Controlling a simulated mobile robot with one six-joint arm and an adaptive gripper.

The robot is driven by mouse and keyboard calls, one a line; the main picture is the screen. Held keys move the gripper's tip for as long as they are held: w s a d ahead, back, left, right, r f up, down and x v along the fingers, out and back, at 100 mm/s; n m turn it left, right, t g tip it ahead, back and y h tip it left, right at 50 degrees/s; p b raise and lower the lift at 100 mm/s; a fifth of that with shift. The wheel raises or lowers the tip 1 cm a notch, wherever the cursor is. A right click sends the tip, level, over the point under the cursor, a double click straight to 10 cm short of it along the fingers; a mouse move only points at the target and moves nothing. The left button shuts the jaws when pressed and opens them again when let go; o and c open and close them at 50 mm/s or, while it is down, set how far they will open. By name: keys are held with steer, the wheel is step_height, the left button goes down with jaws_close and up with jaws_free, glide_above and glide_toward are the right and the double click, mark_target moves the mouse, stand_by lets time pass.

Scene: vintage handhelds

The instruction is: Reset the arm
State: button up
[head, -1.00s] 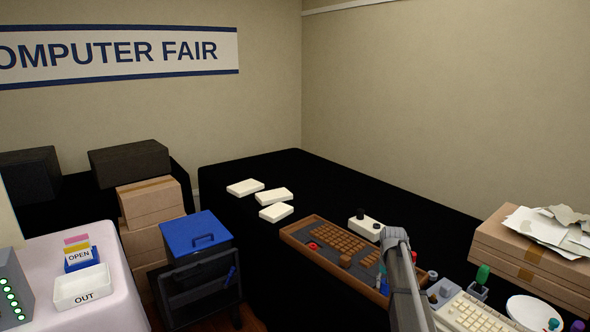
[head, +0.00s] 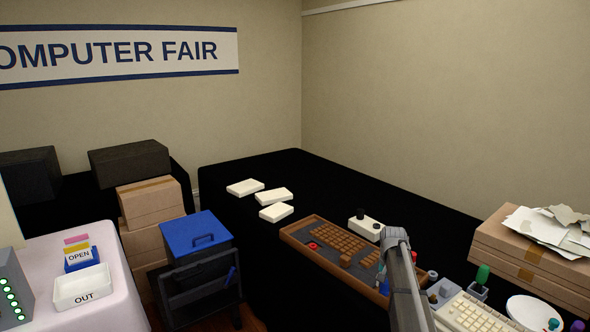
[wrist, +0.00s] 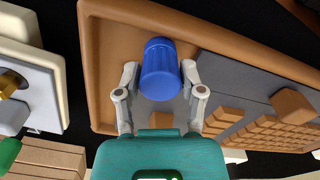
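My arm's grey link shows at the lower right of the head view, and my gripper itself is hidden there. In the wrist view my gripper (wrist: 159,70) is open, with one finger on each side of a blue cylinder (wrist: 160,72). Narrow gaps seem to separate the fingers from it; whether either touches is hard to tell. The cylinder is at the bare end of the brown tray (wrist: 103,65), and a small blue thing also shows at that end in the head view (head: 381,278).
Brown keyboard keys (head: 340,245) fill much of the tray. A white box with dark knobs (head: 366,226) stands behind it. A cream keyboard (head: 475,315), a white plate (head: 532,311) and cardboard boxes (head: 530,250) crowd the right. White cases (head: 275,196) lie farther back on the black table.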

steer(key=o, duration=0.3)
steer(key=s+a+r+n+p, duration=0.2)
steer(key=s+a+r+p, duration=0.1)
steer(key=s, duration=0.6)
steer(key=s+a+r+n+p, duration=0.1)
steer(key=s+a+r+p, duration=0.2)
steer(key=s+a, duration=0.3)
steer(key=s+a+r+n+p, duration=0.2)
steer(key=s+a+r+p, duration=0.1)
steer(key=s, duration=1)
steer(key=shift+a+r+n+p, duration=0.15)
steer(key=shift+a+r+p, duration=0.1)
steer(key=shift+a, duration=0.25)
steer(key=shift+a+r+n+p, duration=0.15)
steer(key=shift+a+r, duration=0.05)
steer(key=shift+a, duration=0.25)
steer(key=shift+w, duration=0.1)
